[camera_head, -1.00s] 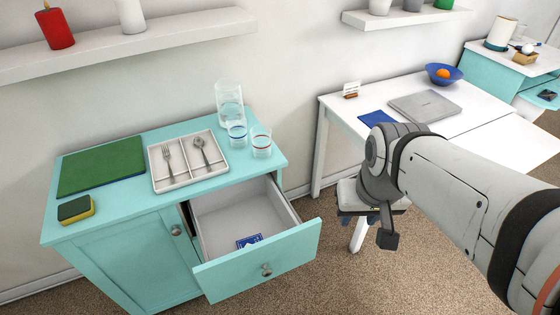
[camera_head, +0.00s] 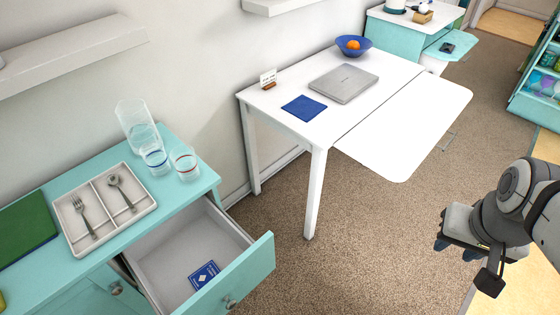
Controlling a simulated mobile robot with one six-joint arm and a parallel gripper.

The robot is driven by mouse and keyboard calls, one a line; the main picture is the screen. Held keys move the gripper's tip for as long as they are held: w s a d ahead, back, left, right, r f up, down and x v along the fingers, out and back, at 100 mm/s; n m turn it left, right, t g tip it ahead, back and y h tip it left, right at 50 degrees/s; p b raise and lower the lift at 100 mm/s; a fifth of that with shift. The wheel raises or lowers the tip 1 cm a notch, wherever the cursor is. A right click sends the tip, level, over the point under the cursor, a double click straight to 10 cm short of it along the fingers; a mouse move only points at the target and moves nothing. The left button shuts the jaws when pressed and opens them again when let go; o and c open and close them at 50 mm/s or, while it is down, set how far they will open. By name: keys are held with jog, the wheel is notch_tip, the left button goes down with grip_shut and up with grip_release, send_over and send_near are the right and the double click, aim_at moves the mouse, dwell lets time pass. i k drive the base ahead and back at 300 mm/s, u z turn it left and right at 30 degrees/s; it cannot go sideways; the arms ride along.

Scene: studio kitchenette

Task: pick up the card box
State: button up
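A small flat blue and white box (camera_head: 203,275), which looks like the card box, lies on the bottom of the open drawer (camera_head: 165,272) of the turquoise cabinet. It is near the drawer's front panel. My gripper (camera_head: 452,250) is at the lower right, over the floor and far to the right of the drawer. It points down and touches nothing that I can see. Its fingers are small and partly hidden, so I cannot tell whether they are open.
On the cabinet stand a cutlery tray (camera_head: 82,238), clear glasses (camera_head: 156,160) and a green board (camera_head: 25,228). A white table (camera_head: 395,130) holds a laptop (camera_head: 343,83), blue cloth (camera_head: 304,108), sign (camera_head: 268,79) and blue bowl (camera_head: 354,46). Carpet between drawer and gripper is clear.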

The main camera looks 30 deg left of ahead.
aim_at(205, 273)
jog(key=z, duration=0.25)
jog(key=k, duration=1.3)
jog(key=u, duration=1.85)
jog(key=i, duration=1)
jog(key=u, duration=0.1)
